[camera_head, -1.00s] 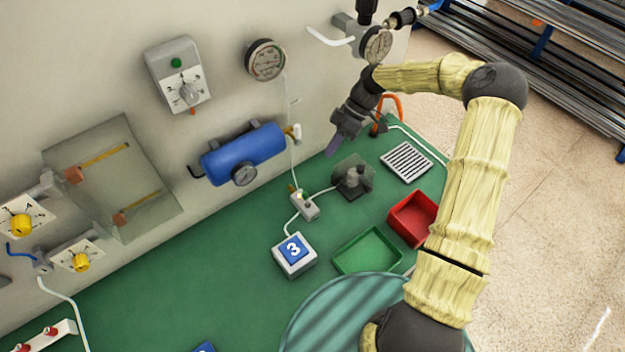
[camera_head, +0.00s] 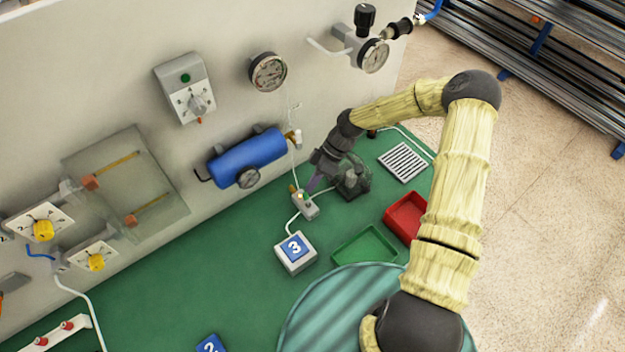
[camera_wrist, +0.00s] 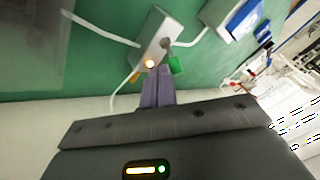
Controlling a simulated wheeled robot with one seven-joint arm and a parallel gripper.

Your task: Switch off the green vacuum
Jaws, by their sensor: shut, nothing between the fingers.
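A small pale switch box (camera_head: 306,208) stands on the green bench, with a cable on each side. In the wrist view the fingertips (camera_wrist: 157,72) are close to the lamp and green tag. I cannot tell whether they touch. A wall box with a green dot (camera_head: 185,78) and a dial hangs at upper left.
A clear-covered dark device (camera_head: 352,180) stands right beside my gripper. A blue tank (camera_head: 247,157) and gauge (camera_head: 268,72) are on the wall. The left bench is mostly clear.

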